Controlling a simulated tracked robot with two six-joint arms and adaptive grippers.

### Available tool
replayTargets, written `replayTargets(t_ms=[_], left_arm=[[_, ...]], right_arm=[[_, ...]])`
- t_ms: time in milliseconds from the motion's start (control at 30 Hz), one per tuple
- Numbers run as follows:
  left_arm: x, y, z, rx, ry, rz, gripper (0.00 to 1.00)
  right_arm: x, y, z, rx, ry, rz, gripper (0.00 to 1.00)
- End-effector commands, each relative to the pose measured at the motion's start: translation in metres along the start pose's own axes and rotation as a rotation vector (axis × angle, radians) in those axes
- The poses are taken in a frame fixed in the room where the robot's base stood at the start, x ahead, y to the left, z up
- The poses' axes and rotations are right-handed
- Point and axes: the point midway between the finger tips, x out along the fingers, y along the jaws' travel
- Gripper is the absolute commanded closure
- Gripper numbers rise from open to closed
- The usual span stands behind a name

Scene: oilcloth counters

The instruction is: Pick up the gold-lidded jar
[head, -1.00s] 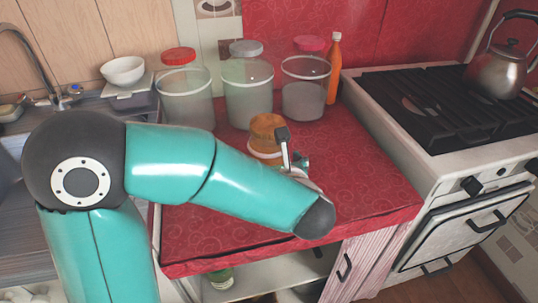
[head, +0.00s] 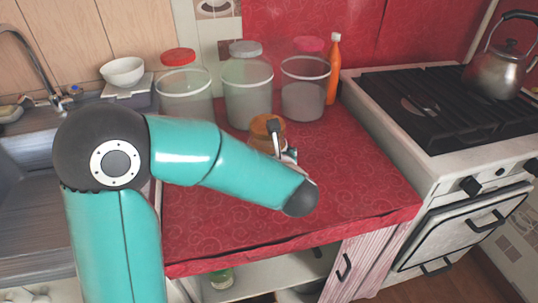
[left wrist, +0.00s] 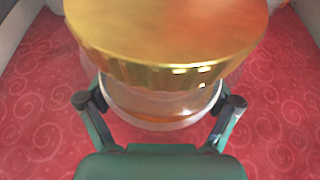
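The gold-lidded jar (head: 264,135) stands on the red oilcloth counter in the head view, partly hidden behind my left gripper (head: 282,145). In the left wrist view the gold lid (left wrist: 165,30) fills the top of the picture, with the clear jar body (left wrist: 160,103) under it. The fingers of my left gripper (left wrist: 160,98) are spread, one on each side of the jar body below the lid. They look very close to it; I cannot tell whether they touch it. My right gripper is not in view.
The stove (head: 430,105) is on the right, the sink on the left. The counter's front right (head: 350,190) is clear.

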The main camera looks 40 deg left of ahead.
Motion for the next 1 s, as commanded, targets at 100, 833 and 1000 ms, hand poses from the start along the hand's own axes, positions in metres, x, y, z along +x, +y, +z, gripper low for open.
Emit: replayTargets(t_ms=[100,833,1000], left_arm=[[0.000,0.000,0.000,0.000,0.000,0.001,0.50],[-0.007,-0.001,0.018,-0.006,-0.007,-0.001,0.80],[-0.016,-0.001,0.041,-0.009,-0.008,-0.002,0.80]], right_arm=[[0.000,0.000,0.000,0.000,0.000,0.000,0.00],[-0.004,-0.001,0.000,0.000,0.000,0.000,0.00],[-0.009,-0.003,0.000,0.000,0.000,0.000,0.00]])
